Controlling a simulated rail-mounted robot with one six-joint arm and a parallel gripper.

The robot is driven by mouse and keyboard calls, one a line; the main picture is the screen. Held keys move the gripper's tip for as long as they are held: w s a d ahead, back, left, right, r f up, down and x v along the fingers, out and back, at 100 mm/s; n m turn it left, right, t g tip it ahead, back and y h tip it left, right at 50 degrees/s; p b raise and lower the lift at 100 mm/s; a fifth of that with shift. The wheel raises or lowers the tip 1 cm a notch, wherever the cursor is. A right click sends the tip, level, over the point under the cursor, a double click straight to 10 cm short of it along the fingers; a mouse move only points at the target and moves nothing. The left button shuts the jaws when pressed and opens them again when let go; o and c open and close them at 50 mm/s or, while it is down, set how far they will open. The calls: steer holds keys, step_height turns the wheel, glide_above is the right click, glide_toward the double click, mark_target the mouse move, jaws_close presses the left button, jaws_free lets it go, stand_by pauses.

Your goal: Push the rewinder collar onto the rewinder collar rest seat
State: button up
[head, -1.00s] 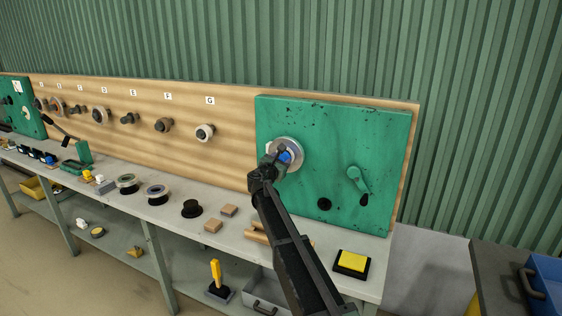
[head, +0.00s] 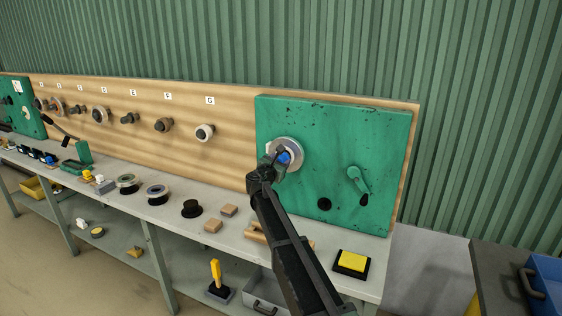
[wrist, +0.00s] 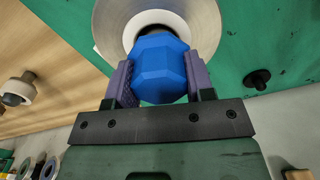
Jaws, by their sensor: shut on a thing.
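A blue faceted collar (head: 285,157), large in the wrist view (wrist: 160,65), sits in front of a grey-and-white coil (head: 297,143) on the green panel (head: 380,125). My gripper (head: 276,155) is shut on the collar; in the wrist view its two fingers (wrist: 160,82) press its left and right sides. A dark shaft end shows just behind the collar, at the coil's centre. Whether the collar touches the coil or sits around the shaft cannot be told. A black round peg (head: 324,204) stands low on the panel; I cannot tell whether it is the rest seat.
A green crank lever (head: 358,180) is right of the coil. Pegs with coils line the wooden board (head: 230,110) to the left. The bench (head: 185,228) holds coils, blocks and a yellow button (head: 352,261). A blue crate (head: 545,275) stands at far right.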

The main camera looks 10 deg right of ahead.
steer(key=shift+v, duration=1.55)
steer(key=v, duration=0.6)
steer(key=shift+s, duration=0.2)
steer(key=o, duration=0.5)
steer(key=shift+a, duration=0.1)
steer(key=c, duration=0.8)
